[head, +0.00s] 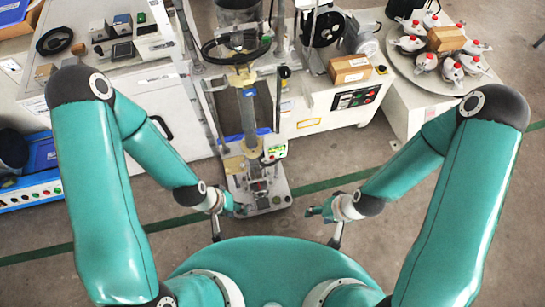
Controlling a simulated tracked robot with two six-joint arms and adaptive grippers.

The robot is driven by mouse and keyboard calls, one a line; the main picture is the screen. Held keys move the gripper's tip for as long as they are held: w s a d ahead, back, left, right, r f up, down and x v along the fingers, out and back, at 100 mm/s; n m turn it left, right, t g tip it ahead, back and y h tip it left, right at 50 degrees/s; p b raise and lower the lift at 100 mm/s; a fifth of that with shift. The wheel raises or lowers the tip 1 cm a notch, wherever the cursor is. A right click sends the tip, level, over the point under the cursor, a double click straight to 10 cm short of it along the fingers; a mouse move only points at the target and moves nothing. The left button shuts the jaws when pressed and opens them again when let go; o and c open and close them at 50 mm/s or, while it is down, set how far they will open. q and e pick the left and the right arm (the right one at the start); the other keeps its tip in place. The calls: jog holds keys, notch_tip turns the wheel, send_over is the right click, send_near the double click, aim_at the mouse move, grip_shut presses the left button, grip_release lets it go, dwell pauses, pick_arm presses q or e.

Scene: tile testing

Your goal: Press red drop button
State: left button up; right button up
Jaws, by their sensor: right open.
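A tall drop-test machine (250,115) stands in the middle, with a small control box (273,150) on its right side near the base. The box has a green face and a small reddish spot, too small to make out as a button. My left gripper (243,209) is low in front of the machine's base plate, close to its left front corner; its jaws are too small to read. My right gripper (312,211) is open, to the right of the base plate and apart from it. Both are nearer to me than the control box.
A white cabinet (315,118) with a control panel (357,98) stands behind right. A left bench (85,75) carries instruments; a blue box (40,192) with colored buttons is at far left. The floor right of the machine is clear.

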pick_arm(q)
grip_shut()
dwell(1.3)
jog(key=shift+d, duration=0.1)
